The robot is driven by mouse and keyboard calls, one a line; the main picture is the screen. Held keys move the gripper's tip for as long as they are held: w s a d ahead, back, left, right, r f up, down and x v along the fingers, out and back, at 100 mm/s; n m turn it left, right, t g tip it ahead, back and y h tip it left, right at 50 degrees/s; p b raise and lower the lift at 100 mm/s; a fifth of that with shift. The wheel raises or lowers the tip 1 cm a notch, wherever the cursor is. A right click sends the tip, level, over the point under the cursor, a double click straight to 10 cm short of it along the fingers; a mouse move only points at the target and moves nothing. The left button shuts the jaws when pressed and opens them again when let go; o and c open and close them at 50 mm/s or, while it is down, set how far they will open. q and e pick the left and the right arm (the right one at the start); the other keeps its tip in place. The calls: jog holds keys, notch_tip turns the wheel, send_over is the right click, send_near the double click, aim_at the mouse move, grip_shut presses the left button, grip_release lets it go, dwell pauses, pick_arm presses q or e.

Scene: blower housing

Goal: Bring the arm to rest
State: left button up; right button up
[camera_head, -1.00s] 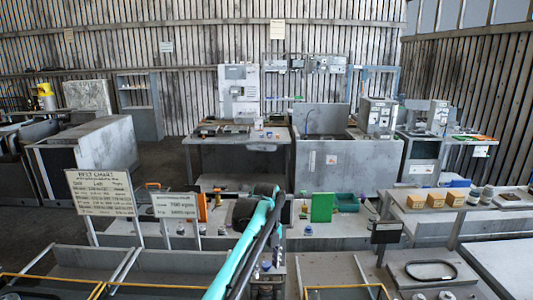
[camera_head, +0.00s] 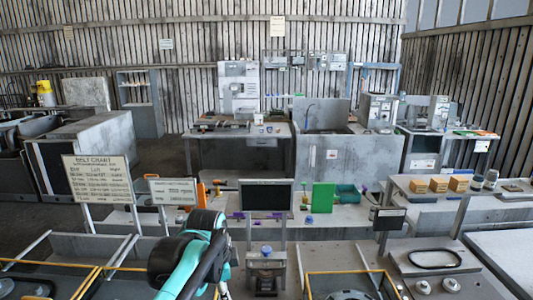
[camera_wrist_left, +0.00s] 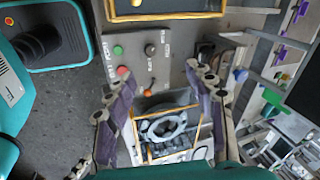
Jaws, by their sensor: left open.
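My left arm (camera_head: 190,255), teal and black, comes up from the bottom of the head view, left of centre. Its dark elbow-like joint is nearest the camera, and its gripper cannot be made out there. In the left wrist view my left gripper (camera_wrist_left: 157,75) shows two purple-padded fingers spread wide apart, with nothing held between them. Behind the fingers are a grey control panel (camera_wrist_left: 135,68) with green and red buttons and a yellow-edged frame (camera_wrist_left: 148,157) around a round grey part. My right gripper is in neither view.
A dark screen (camera_head: 266,196) stands on posts right of the arm, above a small fixture (camera_head: 267,260). A belt chart sign (camera_head: 98,179) and a smaller sign (camera_head: 173,191) stand left. A black belt loop (camera_head: 434,259) lies on the right bench. Workbenches line the back.

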pick_arm(q)
jog(key=s+a+f+n+t+b, duration=0.2)
jog(key=s+a+f+n+b, duration=0.1)
jog(key=s+f+n, duration=0.5)
jog(key=s+a+f+n+t+b, duration=0.1)
jog(key=s+a+f+n+b, duration=0.3)
jog(key=s+f+n, duration=0.3)
notch_tip(320, 180, down, 2)
jog(key=s, duration=0.2)
jog(key=shift+s+a+n+t, duration=0.15)
jog(key=shift+s+n+t, duration=0.2)
jog(key=shift+n+t, duration=0.05)
dwell(0.4)
